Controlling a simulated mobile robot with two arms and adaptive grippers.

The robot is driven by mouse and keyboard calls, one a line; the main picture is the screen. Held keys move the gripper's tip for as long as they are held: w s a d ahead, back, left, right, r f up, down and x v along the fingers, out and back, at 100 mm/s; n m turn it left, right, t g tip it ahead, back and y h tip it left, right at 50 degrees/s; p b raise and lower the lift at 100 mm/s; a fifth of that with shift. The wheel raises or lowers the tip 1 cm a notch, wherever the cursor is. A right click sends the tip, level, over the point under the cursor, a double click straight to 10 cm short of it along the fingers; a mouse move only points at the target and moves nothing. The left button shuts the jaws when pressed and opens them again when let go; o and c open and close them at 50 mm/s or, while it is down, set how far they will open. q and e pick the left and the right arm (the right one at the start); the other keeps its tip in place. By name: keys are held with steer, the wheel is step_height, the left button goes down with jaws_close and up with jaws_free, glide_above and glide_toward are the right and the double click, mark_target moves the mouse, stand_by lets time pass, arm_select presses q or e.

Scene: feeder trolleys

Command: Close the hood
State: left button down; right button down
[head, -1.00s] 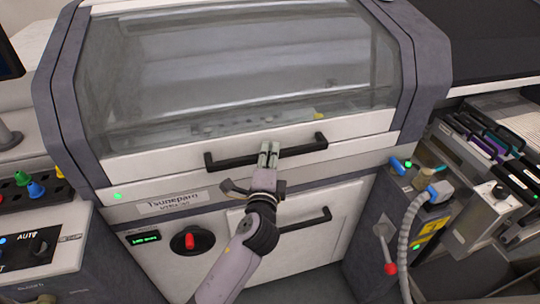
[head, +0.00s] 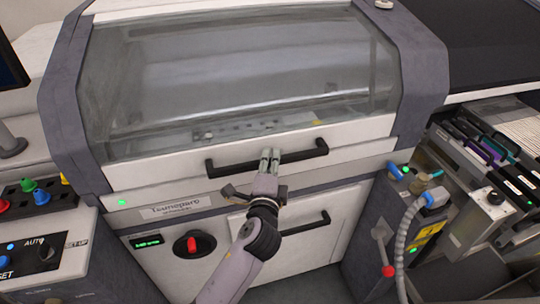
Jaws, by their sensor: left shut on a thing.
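The hood (head: 240,85) is a clear, curved window with a white lower frame, set between dark grey side panels in the head view. It sits down at the front of the machine, its frame close above the white panel with the name label. A black bar handle (head: 226,167) runs across the frame. My left gripper (head: 269,157) is shut on the handle near its middle, its fingers covering that part of the bar. My right gripper is not in view.
Below are a red rotary switch (head: 193,245) and a lower door with a black handle (head: 306,224). A control box (head: 40,250) with coloured buttons stands at left. At right are a grey unit with a hose (head: 404,235) and a feeder trolley (head: 490,155).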

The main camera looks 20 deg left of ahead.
arm_select(q)
step_height(320, 180, up, 6)
steer(key=s+d+g+p, duration=0.1)
steer(key=s+p, duration=0.1)
steer(key=p, duration=0.5)
steer(key=shift+s+d+r, duration=0.15)
steer(key=shift+s+d, duration=0.1)
steer(key=shift+d, duration=0.15)
steer(key=c, duration=1.4)
jaws_free()
steer(key=v, duration=1.2)
steer(key=shift+a, duration=0.15)
